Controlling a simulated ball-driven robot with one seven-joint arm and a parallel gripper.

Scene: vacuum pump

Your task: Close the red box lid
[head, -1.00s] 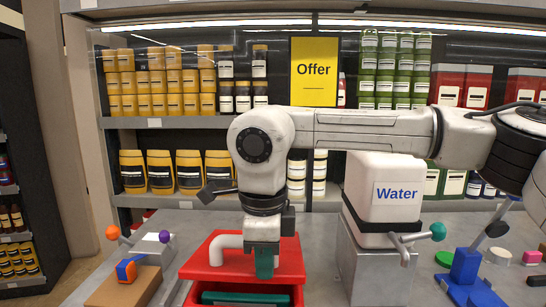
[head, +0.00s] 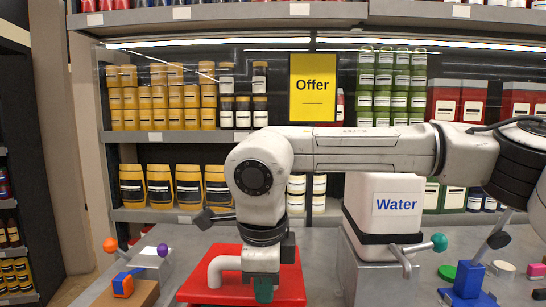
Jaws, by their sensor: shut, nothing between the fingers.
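The red box lid (head: 287,290) shows at the bottom centre in the head view, with a white bent handle (head: 219,268) on its left part. Only the lid shows; the box body below is cut off by the picture's lower edge. My gripper (head: 264,291) points down over the lid's middle, just right of the handle. Its green fingers are shut and empty. Their tips are at or very close to the lid's surface; I cannot tell if they touch. The lid's exact tilt is not clear.
A white Water container (head: 396,206) stands on a grey block (head: 372,279) to the right. A blue lever device (head: 468,281) is farther right. A brown block (head: 128,294) with an orange and blue piece (head: 124,284) lies left. Stocked shelves stand behind.

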